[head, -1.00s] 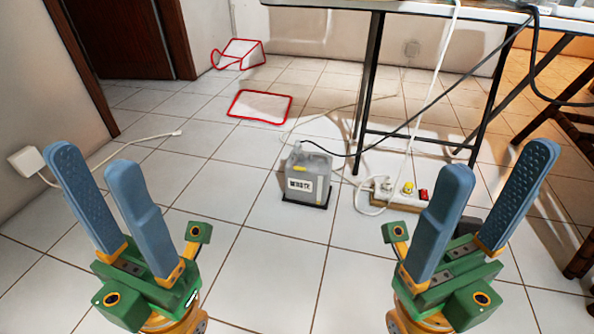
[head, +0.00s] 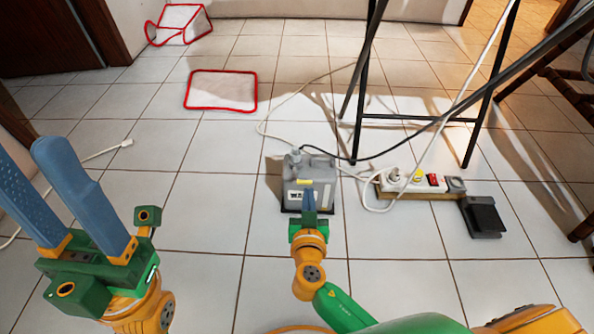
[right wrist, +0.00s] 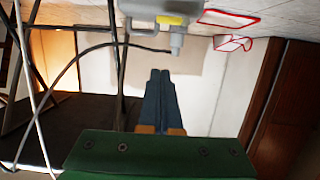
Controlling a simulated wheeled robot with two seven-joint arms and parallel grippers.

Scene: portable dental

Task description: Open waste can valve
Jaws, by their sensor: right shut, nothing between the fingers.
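The grey waste can (head: 320,172) stands upright on the floor in the head view, its front label partly hidden by my right gripper. A grey upright fitting (head: 296,156), probably the valve, is on its top left; its open or closed state cannot be told. In the right wrist view, the can (right wrist: 140,8) and its fitting (right wrist: 177,42) appear upside down at the top. My right gripper (head: 308,196) is shut and empty in front of the can; its fingertips (right wrist: 160,73) appear apart from the fitting. My left gripper (head: 25,155) is open and empty at the left.
A power strip (head: 410,181) with white cables and a black pedal (head: 483,217) lie right of the can. A dark cable (head: 375,152) runs from the can under the table legs (head: 362,90). A red-edged mat (head: 221,90) lies behind.

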